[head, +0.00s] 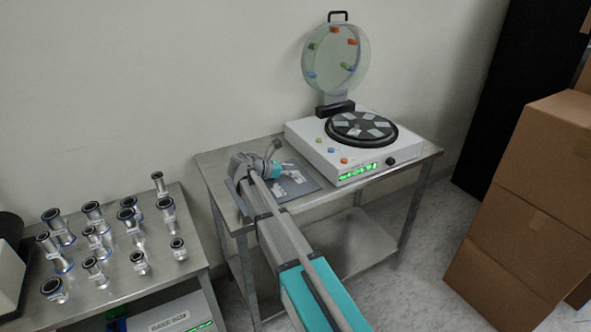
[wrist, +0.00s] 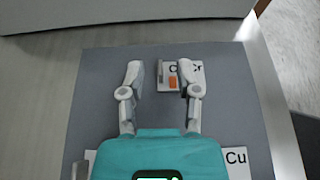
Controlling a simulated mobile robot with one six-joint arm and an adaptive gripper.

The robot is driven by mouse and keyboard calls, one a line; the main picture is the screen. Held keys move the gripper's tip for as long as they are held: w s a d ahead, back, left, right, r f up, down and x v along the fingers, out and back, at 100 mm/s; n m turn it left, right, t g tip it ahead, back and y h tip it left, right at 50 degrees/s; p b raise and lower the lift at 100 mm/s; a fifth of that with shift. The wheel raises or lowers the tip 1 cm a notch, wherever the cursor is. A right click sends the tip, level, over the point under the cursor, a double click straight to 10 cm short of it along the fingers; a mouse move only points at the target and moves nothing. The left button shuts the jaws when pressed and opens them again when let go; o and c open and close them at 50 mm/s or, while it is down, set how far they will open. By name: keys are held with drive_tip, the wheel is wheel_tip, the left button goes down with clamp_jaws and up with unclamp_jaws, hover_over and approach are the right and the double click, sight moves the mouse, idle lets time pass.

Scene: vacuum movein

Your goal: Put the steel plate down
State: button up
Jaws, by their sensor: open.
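My gripper (wrist: 161,72) is open, its two pale fingers spread low over a grey mat (wrist: 95,85). In the head view, my gripper (head: 276,168) is over the same mat (head: 308,186) on the steel table. A narrow grey piece (wrist: 160,72) shows between the fingers, touching neither; it may be the steel plate seen edge-on, but I cannot tell for sure. Beside it lies a white label card (wrist: 166,85) with dark letters and an orange patch, partly covered by the right finger. A card marked Cu (wrist: 237,158) is at lower right. My wrist hides the mat's near middle.
A white machine (head: 318,155) with a black round turntable (head: 361,129) and a raised clear lid (head: 336,60) stands right of the mat. Several metal fittings (head: 95,212) stand on the left table. Cardboard boxes (head: 545,165) are stacked at right.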

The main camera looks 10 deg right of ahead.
drive_tip(key=p+v, duration=0.3)
drive_tip(key=v, duration=0.7)
drive_tip(key=shift+r, duration=0.1)
idle(1.1)
